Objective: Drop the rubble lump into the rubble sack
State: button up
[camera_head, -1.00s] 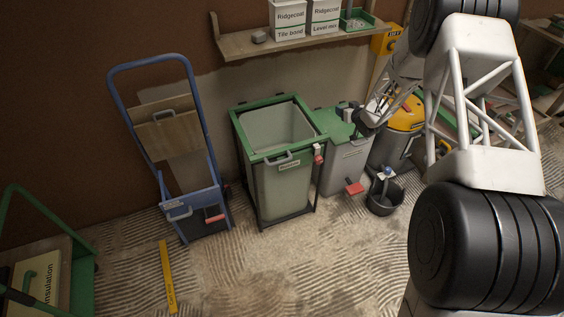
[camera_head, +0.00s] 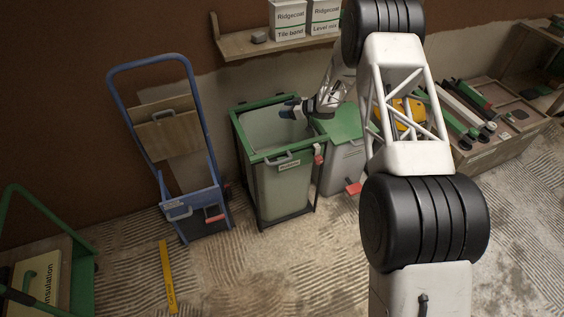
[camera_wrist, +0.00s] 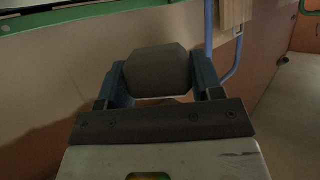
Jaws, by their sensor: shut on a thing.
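The rubble sack (camera_head: 278,192) is a pale grey-green, open-topped sack in a dark stand with a green rim frame. It stands in the middle of the head view. My gripper (camera_head: 289,110) has reached in from the right and is over the sack's opening. In the wrist view my gripper (camera_wrist: 159,78) is shut on the rubble lump (camera_wrist: 158,68), a dark grey faceted block between two blue fingers. The lump is too small to make out clearly in the head view.
A green-lidded bin (camera_head: 343,160) stands right of the sack. A blue hand truck (camera_head: 115,100) with a wooden panel stands left. A wall shelf (camera_head: 285,46) holds boxes and a small grey block behind. The floor in front is mostly clear, with a yellow level (camera_head: 167,275).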

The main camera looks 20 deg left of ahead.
jog(key=shift+s+a+f+n+g, duration=0.4)
jog(key=shift+s+a+g, duration=0.1)
jog(key=shift+a, duration=0.15)
jog(key=shift+s+a+f+n+g, duration=0.35)
jog(key=shift+s+a+n+g, duration=0.1)
jog(key=shift+a, duration=0.15)
jog(key=shift+f, duration=0.15)
jog(key=shift+f, duration=2.85)
